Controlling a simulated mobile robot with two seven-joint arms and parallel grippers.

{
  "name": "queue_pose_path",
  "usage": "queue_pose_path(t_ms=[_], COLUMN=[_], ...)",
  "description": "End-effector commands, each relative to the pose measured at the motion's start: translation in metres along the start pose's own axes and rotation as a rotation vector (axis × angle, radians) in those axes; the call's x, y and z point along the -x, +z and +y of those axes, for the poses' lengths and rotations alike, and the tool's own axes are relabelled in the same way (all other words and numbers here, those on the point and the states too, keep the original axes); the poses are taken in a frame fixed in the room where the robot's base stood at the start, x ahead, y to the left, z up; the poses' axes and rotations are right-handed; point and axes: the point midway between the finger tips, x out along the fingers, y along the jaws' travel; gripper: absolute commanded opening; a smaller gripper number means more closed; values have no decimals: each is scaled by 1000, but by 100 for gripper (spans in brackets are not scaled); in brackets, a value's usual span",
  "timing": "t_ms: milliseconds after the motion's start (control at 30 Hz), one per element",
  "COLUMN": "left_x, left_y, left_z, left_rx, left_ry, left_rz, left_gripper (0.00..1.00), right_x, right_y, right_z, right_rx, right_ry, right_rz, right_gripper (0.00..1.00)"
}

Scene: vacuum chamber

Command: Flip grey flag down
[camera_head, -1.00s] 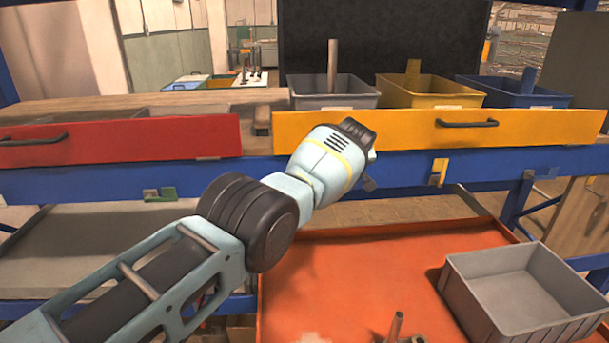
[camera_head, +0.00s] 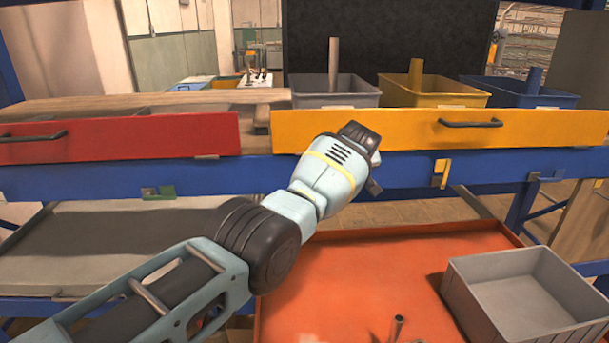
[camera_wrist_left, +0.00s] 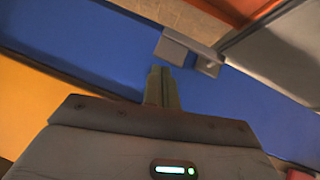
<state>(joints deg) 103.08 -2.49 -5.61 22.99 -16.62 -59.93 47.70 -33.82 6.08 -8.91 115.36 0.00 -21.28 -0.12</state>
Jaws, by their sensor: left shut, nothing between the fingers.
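A grey flag (camera_wrist_left: 185,48) shows in the left wrist view on the blue beam (camera_wrist_left: 85,45), as a small block with a bar beside it. I cannot tell from this angle whether it is up or down. My left gripper (camera_wrist_left: 160,75) is shut and empty, with its fingertips just short of the flag; a small gap seems to remain. In the head view my left wrist (camera_head: 335,170) is in front of the beam below the yellow drawer and hides the fingertips. I do not make out the grey flag there; my arm probably covers it. My right gripper is not in view.
On the beam are a green flag (camera_head: 158,193), a yellow flag (camera_head: 440,173) and a bluish-grey fitting (camera_head: 546,176). A red drawer (camera_head: 120,138) and a yellow drawer (camera_head: 530,128) are above. An orange tray (camera_head: 390,260) with a grey bin (camera_head: 525,295) lies below.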

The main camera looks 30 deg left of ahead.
Motion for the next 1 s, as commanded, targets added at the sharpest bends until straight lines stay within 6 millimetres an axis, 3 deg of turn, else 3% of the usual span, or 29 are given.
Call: queue_pose_path(t_ms=[833, 1000], left_x=[-6, -1], left_y=[7, 2], left_z=[-2, -3], left_rx=[-1, 0], left_ry=[-1, -1], left_rz=[-4, -4], left_gripper=[0, 0], right_x=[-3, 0], right_y=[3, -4], right_z=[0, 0], right_rx=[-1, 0], right_ry=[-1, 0], right_rz=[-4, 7], right_gripper=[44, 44])
